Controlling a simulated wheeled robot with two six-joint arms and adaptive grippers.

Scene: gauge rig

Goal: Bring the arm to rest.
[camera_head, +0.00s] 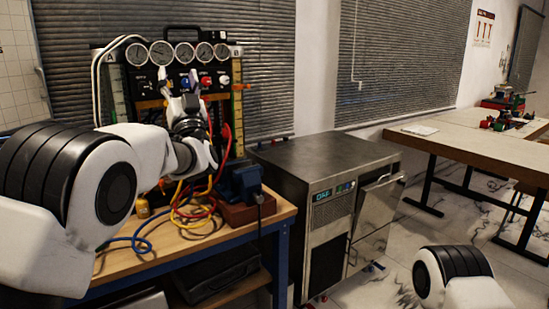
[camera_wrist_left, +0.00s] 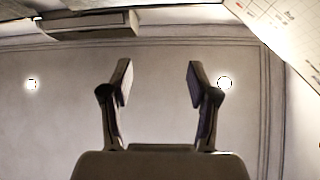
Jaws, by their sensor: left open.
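My left arm (camera_head: 70,185) comes in from the left in the head view and reaches over the wooden bench. Its gripper (camera_head: 179,82) points upward in front of the gauge rig (camera_head: 190,53), with its fingers spread. In the left wrist view the gripper (camera_wrist_left: 158,82) is open, and nothing is between the two fingers. Behind them is a pale surface with two round lights, which looks like the ceiling. Part of my right arm (camera_head: 455,277) shows at the lower right of the head view; its gripper is out of view.
The bench (camera_head: 255,222) carries red, yellow and blue hoses (camera_head: 190,205) and a blue vise (camera_head: 240,183). A steel cabinet (camera_head: 325,160) with a partly open front panel stands to its right. A long table (camera_head: 450,145) is farther right. Floor between is mostly clear.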

